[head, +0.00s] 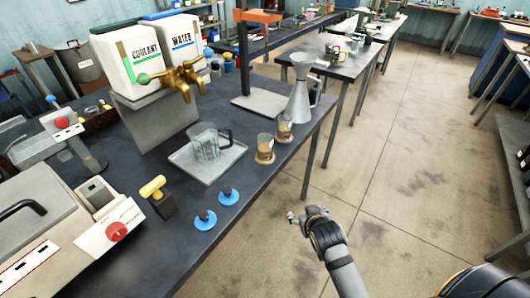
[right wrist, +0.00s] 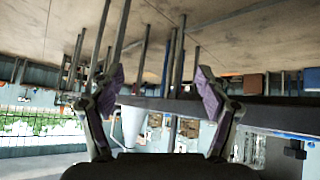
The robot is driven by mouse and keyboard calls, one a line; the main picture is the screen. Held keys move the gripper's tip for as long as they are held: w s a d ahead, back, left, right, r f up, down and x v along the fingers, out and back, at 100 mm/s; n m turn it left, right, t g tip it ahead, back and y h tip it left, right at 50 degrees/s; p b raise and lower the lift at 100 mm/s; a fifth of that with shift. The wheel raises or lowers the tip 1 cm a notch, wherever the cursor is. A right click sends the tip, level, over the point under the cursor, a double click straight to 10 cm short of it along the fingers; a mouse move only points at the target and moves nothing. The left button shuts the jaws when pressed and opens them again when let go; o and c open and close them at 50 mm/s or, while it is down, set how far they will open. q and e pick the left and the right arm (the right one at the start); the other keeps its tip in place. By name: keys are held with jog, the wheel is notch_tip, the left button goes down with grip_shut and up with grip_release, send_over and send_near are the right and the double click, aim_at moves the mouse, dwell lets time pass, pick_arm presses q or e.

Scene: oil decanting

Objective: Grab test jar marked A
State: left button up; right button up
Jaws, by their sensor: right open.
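Two small glass jars with brown contents stand near the right edge of the dark bench: the nearer jar (head: 265,148) and the farther jar (head: 284,127). Their labels are too small to read, so I cannot tell which is A. My right gripper (head: 298,217) is open and empty, off the bench's right edge, apart from both jars and nearer to me. In the right wrist view the scene is upside down; the jars (right wrist: 190,128) show small beyond the spread fingers (right wrist: 155,92). My left gripper is out of view.
A metal funnel can (head: 300,100) stands just beyond the jars. A glass jug (head: 207,143) sits on a metal tray (head: 184,158) to their left. Two blue discs (head: 228,195) lie in front. COOLANT and WATER tanks (head: 134,60) stand behind. The floor right of the bench is clear.

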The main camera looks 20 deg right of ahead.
jog(key=w+r+t, duration=0.4)
jog(key=w+t, duration=0.1)
jog(key=w, duration=0.3)
jog(key=t+y, duration=0.1)
jog(key=t, duration=0.3)
send_near(267, 154)
jog(key=w, duration=0.5)
jog(key=w+d+b, duration=0.1)
jog(key=w, duration=0.1)
jog(key=shift+w, duration=0.75)
jog(key=w, duration=0.3)
jog(key=w+b, duration=0.1)
jog(key=shift+w+f, duration=0.2)
jog(key=shift+f, duration=0.1)
jog(key=shift+s+r, duration=0.15)
jog(key=shift+c, duration=1)
jog(key=c, duration=1.2)
